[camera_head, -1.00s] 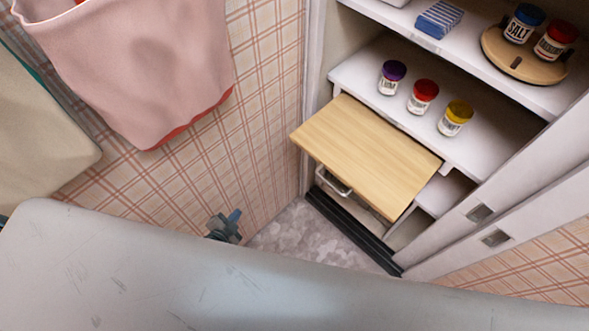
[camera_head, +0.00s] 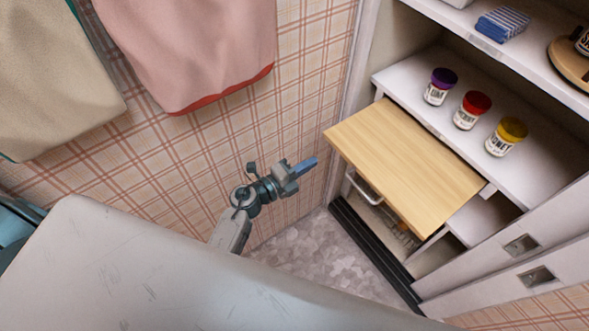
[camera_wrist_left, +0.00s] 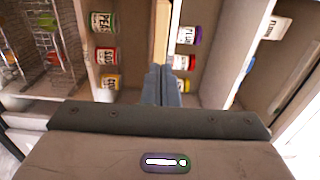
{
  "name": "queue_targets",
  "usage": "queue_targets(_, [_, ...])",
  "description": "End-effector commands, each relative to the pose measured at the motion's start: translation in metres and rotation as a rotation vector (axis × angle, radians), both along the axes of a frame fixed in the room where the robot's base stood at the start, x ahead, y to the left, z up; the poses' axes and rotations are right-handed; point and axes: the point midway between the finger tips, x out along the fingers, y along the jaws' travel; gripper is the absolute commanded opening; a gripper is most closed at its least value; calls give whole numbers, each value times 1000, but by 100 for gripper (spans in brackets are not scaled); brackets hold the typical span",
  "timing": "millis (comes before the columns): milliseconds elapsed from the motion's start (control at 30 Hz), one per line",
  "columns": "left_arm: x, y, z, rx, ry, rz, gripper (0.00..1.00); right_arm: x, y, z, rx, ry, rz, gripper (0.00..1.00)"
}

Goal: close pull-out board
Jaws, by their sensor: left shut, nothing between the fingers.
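The pull-out board (camera_head: 405,165) is a flat light-wood panel that sticks out from the cabinet below a white shelf. In the left wrist view the board (camera_wrist_left: 161,32) shows as a narrow wooden strip just beyond my fingertips. My left gripper (camera_head: 306,166) is shut and empty, with its blue fingers pointing at the board's near left corner in the head view, apart from it. In the left wrist view the closed fingers (camera_wrist_left: 161,84) point toward the board's edge; I cannot tell there whether they touch. My right gripper is not in view.
Jars with purple (camera_head: 440,86), red (camera_head: 472,110) and yellow (camera_head: 506,136) lids stand on the shelf above the board. A wire basket (camera_head: 365,187) sits beneath it. A sliding door (camera_head: 520,245) is at the right. Towels (camera_head: 190,50) hang on the plaid wall.

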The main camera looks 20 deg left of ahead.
Motion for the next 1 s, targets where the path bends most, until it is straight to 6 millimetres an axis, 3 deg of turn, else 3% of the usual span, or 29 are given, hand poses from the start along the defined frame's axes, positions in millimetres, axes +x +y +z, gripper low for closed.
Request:
queue_targets(200, [35,-25,2,-3,1,0,0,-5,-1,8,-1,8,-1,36])
queue_targets(367, [49,-35,1,-2,0,1,0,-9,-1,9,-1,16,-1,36])
queue_targets(1000, [61,-33,0,1,-1,1,0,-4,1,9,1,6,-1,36])
